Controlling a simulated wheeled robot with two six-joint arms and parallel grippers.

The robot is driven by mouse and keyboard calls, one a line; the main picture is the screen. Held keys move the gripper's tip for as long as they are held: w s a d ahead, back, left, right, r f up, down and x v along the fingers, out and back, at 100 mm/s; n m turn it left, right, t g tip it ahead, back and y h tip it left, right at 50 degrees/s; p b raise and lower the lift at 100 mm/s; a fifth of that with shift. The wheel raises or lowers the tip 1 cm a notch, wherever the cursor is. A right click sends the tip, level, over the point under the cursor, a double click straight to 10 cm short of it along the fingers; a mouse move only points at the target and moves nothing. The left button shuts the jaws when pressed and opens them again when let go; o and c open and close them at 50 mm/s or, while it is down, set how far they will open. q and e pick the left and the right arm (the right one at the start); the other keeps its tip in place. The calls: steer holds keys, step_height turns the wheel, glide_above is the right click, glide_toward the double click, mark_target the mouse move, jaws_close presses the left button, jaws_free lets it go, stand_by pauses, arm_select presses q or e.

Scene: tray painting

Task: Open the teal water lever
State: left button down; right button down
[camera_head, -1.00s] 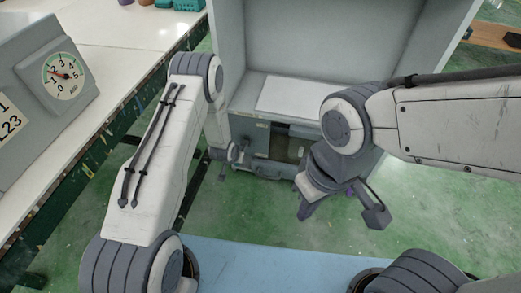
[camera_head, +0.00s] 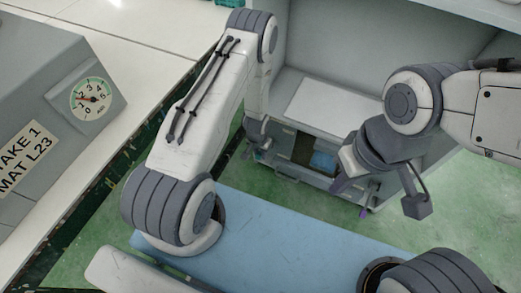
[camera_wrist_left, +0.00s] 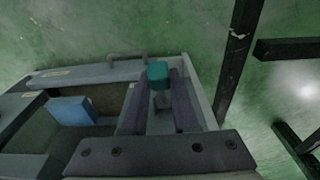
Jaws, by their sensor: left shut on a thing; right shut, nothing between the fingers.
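In the left wrist view my left gripper (camera_wrist_left: 160,104) has one dark finger on each side of the stem and is shut on the lever. In the head view my left gripper (camera_head: 256,150) is low at the cabinet's front left, small and partly hidden by my arm. My right gripper (camera_head: 352,186) is shut and empty, in front of the cabinet's right part.
The grey cabinet (camera_head: 335,58) has a white panel (camera_head: 325,105) and a lower opening with a blue thing (camera_head: 322,160) inside. A grey box with a dial gauge (camera_head: 91,99) stands on the white table (camera_head: 150,45) at left. Green floor is free in front.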

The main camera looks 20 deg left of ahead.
arm_select(q)
steer(key=c, duration=0.7)
jaws_free()
steer(key=shift+r, duration=0.1)
steer(key=r+p, duration=0.1)
steer(key=r, duration=0.2)
steer(key=r+p, duration=0.1)
steer(key=r, duration=0.2)
steer(key=s+r+p, duration=0.1)
steer(key=r, duration=0.2)
steer(key=shift+s+r, duration=0.1)
steer(key=shift+r, duration=0.55)
